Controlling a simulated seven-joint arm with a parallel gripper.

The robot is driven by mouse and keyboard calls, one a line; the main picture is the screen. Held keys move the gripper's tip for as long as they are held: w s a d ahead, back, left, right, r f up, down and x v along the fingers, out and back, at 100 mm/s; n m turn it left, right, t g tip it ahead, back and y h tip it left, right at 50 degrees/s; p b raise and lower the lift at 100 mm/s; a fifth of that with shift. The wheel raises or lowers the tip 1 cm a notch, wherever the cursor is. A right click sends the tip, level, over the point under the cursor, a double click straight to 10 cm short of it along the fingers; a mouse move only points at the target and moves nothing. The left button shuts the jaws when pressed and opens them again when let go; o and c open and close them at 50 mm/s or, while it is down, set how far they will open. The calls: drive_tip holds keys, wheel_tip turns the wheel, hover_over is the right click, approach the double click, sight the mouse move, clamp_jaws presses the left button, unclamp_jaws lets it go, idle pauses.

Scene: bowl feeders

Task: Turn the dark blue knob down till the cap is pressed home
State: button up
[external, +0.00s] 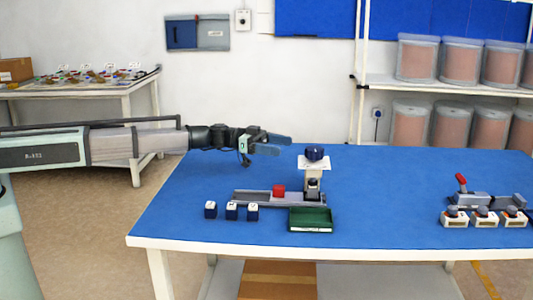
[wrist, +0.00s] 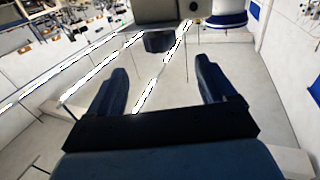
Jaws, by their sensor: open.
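The dark blue knob (external: 314,152) sits on top of a small press (external: 313,172) on the blue table. Below it, under the press head, a small dark and light piece (external: 313,184) stands on the grey rail; whether it is the cap I cannot tell. My gripper (external: 283,145) is left of the knob, a little above its height and apart from it, with its fingers pointing right. In the wrist view my gripper (wrist: 165,85) has its two blue fingers spread wide with nothing between them. The knob is not clearly seen in the wrist view.
Several dark blue and white blocks (external: 231,211) and a green tray (external: 310,220) lie in front. A red-handled fixture (external: 462,185) stands at right. The table (external: 400,180) between is clear.

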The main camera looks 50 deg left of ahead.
sight(321, 149)
drive_tip(key=x, duration=1.3)
drive_tip(key=shift+w+d, duration=0.1)
drive_tip(key=shift+d, duration=0.2)
drive_tip(key=c, duration=1)
